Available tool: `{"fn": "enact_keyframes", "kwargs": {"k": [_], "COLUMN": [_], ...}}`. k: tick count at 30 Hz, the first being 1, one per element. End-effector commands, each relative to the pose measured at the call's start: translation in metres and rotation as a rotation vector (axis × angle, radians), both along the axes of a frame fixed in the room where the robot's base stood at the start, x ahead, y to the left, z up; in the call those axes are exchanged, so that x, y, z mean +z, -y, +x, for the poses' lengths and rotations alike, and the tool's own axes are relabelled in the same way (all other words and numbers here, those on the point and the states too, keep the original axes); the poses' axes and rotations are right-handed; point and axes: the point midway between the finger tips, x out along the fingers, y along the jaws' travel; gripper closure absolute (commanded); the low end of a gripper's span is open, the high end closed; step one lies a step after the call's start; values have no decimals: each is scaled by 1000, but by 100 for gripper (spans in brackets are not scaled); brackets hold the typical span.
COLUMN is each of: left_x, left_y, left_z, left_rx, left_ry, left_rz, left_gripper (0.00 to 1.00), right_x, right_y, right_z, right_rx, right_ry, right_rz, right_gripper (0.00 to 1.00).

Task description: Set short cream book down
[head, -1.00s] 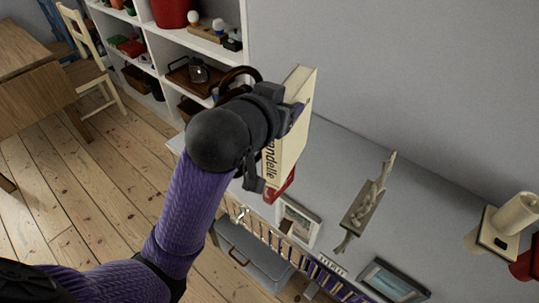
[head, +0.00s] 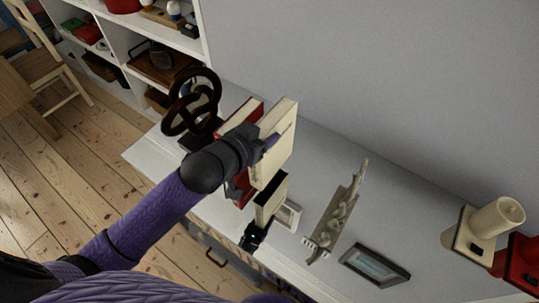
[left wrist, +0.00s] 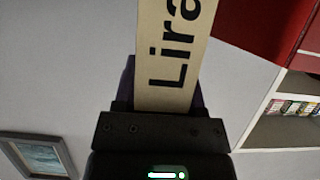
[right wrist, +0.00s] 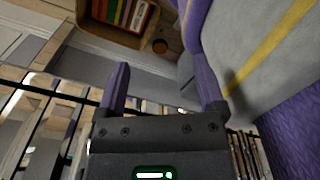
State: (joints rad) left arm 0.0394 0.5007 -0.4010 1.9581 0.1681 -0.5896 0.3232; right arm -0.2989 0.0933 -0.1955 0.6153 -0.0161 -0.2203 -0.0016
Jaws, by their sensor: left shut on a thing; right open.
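The short cream book (head: 274,160) is held upright by my left gripper (head: 268,143) above the grey-white shelf top (head: 222,222), in the head view. The jaws are shut on it. In the left wrist view its cream spine (left wrist: 174,55) shows the black letters "Lira" and rises between the fingers (left wrist: 165,100). I cannot tell whether its lower edge touches the shelf top. A red book (head: 240,112) stands close behind the gripper, partly hidden. My right gripper (right wrist: 165,85) is open and empty in the right wrist view.
The wall is behind.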

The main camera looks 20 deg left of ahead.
Motion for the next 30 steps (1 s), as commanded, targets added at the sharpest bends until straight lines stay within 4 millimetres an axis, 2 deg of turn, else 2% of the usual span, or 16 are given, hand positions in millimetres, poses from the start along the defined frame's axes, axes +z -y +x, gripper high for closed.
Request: {"fn": "enact_keyframes", "kwargs": {"k": [9,19,20,21,24,25,30], "left_x": [-48,-49,-51,-50,-50,-50,-50], "left_y": [0,0,0,0,0,0,0], "left_z": [0,1,0,0,0,0,0], "left_rx": [0,0,0,0,0,0,0], "left_ry": [3,6,2,2,2,2,2], "left_rz": [-1,-1,0,0,0,0,0], "left_gripper": [100,100,45,37,16,12,12], "right_x": [-21,-20,-20,-20,-20,-20,-20], "right_y": [-3,-3,-3,-3,-2,-2,-1], "right_z": [-4,-4,-3,-3,-3,-3,-3], "right_rx": [0,0,0,0,0,0,1], "right_ry": [-9,-8,-8,-8,-7,-7,-7], "right_rz": [4,4,4,4,4,3,1], "right_gripper": [12,12,12,12,12,12,12]}}
